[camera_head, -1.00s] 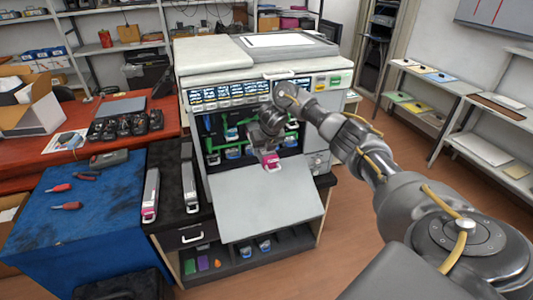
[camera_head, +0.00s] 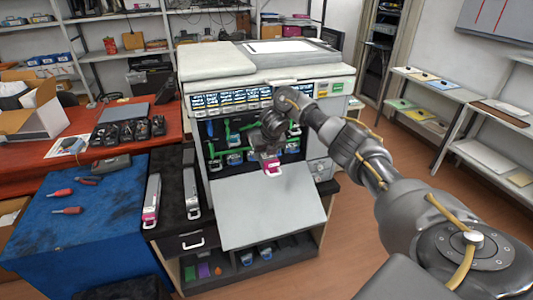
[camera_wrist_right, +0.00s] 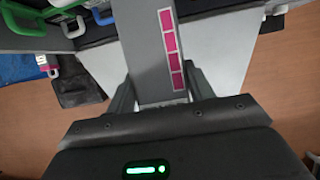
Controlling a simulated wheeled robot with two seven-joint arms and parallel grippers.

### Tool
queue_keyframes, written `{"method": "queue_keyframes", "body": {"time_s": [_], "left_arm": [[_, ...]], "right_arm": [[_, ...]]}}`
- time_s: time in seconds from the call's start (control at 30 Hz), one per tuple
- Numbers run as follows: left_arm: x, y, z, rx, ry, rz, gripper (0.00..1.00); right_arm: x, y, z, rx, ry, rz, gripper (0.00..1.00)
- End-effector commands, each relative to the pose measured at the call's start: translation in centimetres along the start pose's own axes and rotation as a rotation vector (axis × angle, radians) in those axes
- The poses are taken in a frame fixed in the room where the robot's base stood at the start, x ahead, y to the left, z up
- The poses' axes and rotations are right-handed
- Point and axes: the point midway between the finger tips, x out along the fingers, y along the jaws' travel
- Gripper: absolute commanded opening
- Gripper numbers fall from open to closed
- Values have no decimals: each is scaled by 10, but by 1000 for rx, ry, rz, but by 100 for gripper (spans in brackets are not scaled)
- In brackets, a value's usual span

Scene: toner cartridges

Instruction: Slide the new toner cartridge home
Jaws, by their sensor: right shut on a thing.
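My right gripper (camera_head: 270,150) is shut on a grey cartridge with a magenta end (camera_head: 271,167), in front of the open printer (camera_head: 225,104) and above its lowered door (camera_head: 265,205). In the right wrist view, the cartridge (camera_wrist_right: 150,45) is a long grey body with a row of pink squares, between the fingers of the right gripper (camera_wrist_right: 162,92). Whether its far end is inside a slot is hidden. The printer's bay shows green handles and several blue-fronted units. My left gripper is not in view.
Another magenta-ended cartridge (camera_head: 152,200) and a grey one (camera_head: 191,192) lie on the dark cabinet top left of the door. A blue bench (camera_head: 100,225) with red-handled tools stands further left. Shelves (camera_head: 430,90) stand at the right, with open floor before them.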

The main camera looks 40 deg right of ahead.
Motion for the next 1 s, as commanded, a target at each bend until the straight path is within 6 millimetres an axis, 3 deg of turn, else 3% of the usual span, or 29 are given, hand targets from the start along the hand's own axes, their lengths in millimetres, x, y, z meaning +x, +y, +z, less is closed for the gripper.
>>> {"method": "queue_keyframes", "body": {"time_s": [0.07, 0.1, 0.3, 0.57, 1.0], "left_arm": [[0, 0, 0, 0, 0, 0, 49], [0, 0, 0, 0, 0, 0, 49], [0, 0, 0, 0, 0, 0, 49], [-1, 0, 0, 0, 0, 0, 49], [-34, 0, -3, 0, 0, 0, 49]], "right_arm": [[-1, 0, 1, 1, -4, 1, 0], [-1, 0, 1, 1, -3, 1, 54], [-1, 0, 1, 1, -2, 1, 78], [0, 0, -2, -1, 3, -1, 78], [-16, -1, -30, -2, 1, -1, 78]]}}
